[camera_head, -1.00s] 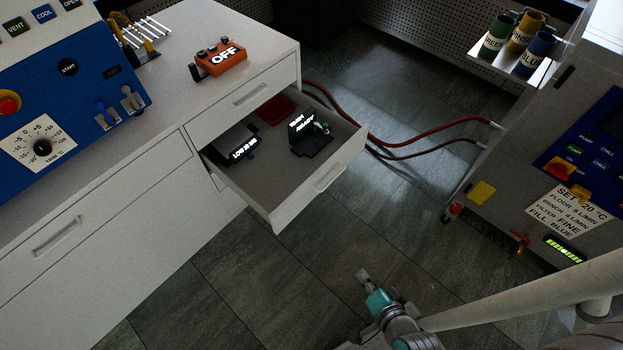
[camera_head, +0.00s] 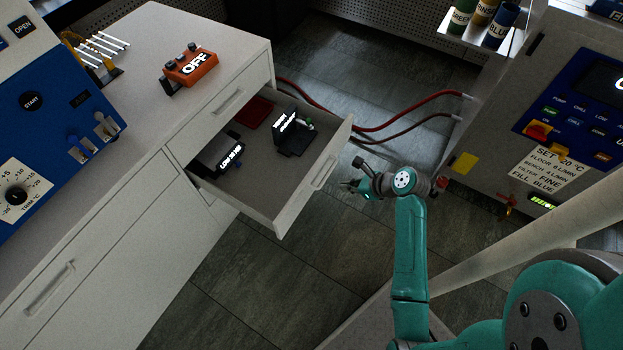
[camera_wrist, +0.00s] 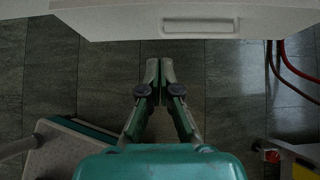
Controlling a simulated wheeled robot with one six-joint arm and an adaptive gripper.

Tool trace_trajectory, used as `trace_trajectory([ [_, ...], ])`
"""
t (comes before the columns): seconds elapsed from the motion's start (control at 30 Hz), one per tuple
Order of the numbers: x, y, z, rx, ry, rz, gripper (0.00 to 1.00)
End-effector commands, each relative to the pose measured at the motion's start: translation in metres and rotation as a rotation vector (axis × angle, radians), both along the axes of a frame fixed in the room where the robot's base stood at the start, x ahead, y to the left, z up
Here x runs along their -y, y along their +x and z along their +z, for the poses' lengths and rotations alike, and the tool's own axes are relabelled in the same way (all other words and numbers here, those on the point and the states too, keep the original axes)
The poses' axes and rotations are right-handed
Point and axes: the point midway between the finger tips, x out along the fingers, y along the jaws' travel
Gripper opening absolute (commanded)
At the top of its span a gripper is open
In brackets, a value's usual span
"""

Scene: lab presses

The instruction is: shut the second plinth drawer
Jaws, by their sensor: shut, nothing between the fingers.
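The open plinth drawer (camera_head: 296,205) juts out from the white bench, below a shut upper drawer (camera_head: 232,95). Its front has a recessed handle (camera_head: 325,172). Inside lie a dark box with a lit label (camera_head: 219,155), a black device with a lit label (camera_head: 290,133) and a red item (camera_head: 254,112). My gripper (camera_head: 350,186) is just outside the drawer front, to its right, shut and empty. In the wrist view the shut fingertips (camera_wrist: 159,68) point toward the drawer front (camera_wrist: 130,22), with a gap of floor visible between them.
Red hoses (camera_head: 395,118) run across the floor behind the drawer to a machine (camera_head: 560,130) on the right. An orange OFF box (camera_head: 190,68) sits on the bench top. The tiled floor in front of the drawer is clear.

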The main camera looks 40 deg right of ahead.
Motion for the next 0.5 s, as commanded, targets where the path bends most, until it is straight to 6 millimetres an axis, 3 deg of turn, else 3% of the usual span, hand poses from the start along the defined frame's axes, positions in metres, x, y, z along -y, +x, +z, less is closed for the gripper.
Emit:
trace_trajectory([
  [0.23, -0.001, 0.012, -0.010, -0.007, 0.022, -0.008, 0.00],
  [0.5, -0.013, 0.044, -0.044, -0.006, 0.020, -0.006, 0.00],
])
